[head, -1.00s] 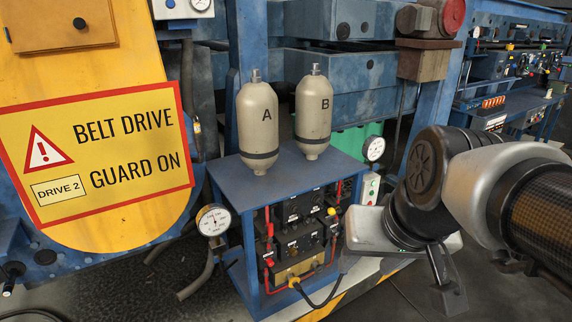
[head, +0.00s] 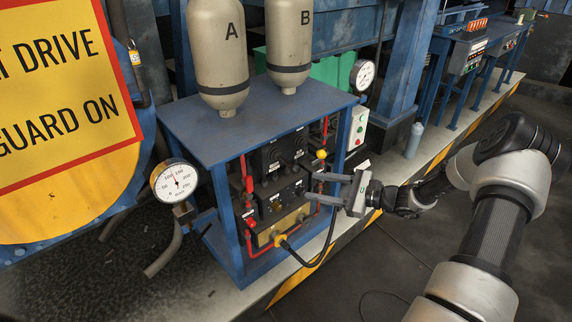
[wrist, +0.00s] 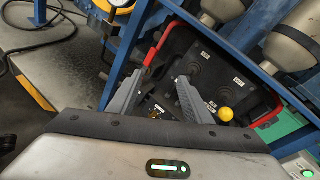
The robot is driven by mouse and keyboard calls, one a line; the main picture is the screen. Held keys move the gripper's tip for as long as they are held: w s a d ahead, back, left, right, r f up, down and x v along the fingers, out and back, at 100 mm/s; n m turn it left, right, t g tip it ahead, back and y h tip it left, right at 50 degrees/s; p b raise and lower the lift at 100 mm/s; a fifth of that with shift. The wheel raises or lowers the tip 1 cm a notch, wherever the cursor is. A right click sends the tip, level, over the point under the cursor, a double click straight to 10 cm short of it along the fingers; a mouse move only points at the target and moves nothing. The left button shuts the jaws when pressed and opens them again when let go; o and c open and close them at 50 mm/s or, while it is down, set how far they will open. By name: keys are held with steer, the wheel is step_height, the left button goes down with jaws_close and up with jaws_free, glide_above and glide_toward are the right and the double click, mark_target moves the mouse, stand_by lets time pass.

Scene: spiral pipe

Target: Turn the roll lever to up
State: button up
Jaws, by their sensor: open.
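Black control panels with several small knobs and levers sit in a blue frame, an upper panel (head: 268,160) and a lower one (head: 270,203). Their labels are too small to read, so I cannot tell which control is the roll lever. In the wrist view the upper panel (wrist: 222,78) shows dark round controls beyond my fingers. My gripper (head: 309,186) is open and empty, its two fingers pointing left at the panel front. In the wrist view my gripper (wrist: 161,76) partly covers the panel. I see no clear contact with a control.
A yellow knob (head: 321,154) is close to my upper finger. Red pipes (head: 249,180) flank the panels. A pressure gauge (head: 175,182) stands left, and tanks A (head: 217,60) and B (head: 289,45) stand above the blue top. A black hose (head: 315,262) loops below. Open floor lies right.

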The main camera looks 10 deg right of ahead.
steer(key=w+d+f+m+t, duration=0.3)
steer(key=d+m+t, duration=0.1)
steer(key=b+x, duration=0.2)
steer(key=x, duration=1.5)
steer(key=shift+d+f, duration=0.1)
steer(key=shift+d, duration=0.05)
